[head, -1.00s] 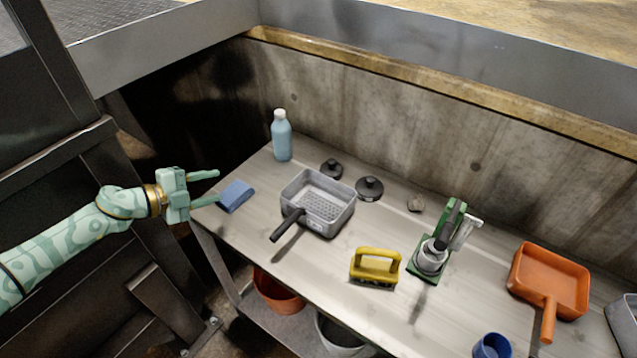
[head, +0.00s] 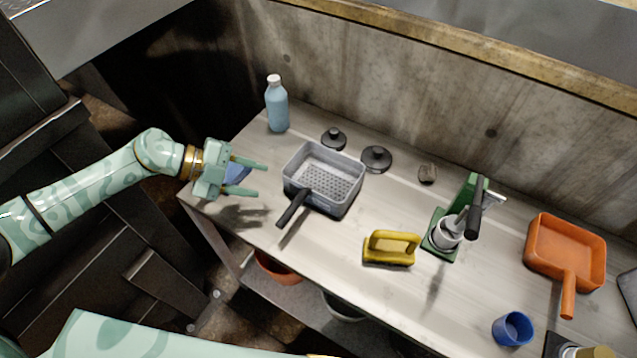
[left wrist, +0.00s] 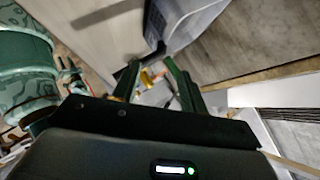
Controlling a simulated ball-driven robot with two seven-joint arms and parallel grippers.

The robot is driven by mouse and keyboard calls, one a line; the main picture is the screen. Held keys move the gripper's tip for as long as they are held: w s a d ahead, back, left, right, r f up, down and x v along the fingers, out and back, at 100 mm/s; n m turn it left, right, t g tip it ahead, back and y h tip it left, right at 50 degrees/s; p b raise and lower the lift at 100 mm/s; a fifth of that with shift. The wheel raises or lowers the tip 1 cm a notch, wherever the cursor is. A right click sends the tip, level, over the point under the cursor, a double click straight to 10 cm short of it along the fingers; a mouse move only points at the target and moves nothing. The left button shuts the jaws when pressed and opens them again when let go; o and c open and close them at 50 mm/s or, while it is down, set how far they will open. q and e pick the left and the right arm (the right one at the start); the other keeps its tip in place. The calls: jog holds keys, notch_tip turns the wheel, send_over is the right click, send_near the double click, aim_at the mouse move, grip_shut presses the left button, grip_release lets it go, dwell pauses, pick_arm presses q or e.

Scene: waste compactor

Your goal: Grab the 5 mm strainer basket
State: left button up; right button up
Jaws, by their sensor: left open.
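A grey strainer basket (head: 330,183) with a perforated floor and a black handle stands on the table in the head view. Its handle points to the lower left. I cannot read its mesh size. My left gripper (head: 262,180) is open and empty to the left of the basket, fingers pointing toward it and apart from it. In the left wrist view the open fingers of my left gripper (left wrist: 152,75) show, with a grey tub wall (left wrist: 190,18) beyond them, probably the basket, and a black handle (left wrist: 155,52).
A blue bottle (head: 277,108) and two black knobbed discs (head: 375,158) stand behind the basket. A yellow brush (head: 391,248), green device (head: 447,235), orange pan (head: 565,250) and blue cup (head: 512,328) are to its right.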

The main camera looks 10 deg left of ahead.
aim_at(300, 189)
pick_arm(q)
jog(key=x, duration=0.6)
jog(key=shift+w+d+f+b, duration=0.1)
jog(key=shift+d+f+b, duration=0.1)
jog(key=shift+d+b, duration=0.15)
jog(key=b+x, duration=0.1)
jog(key=x, duration=0.3)
jog(key=shift+w+d+f, duration=0.1)
jog(key=shift+w+d, duration=0.15)
jog(key=shift+d, duration=0.05)
jog(key=shift+c, duration=0.2)
grip_shut()
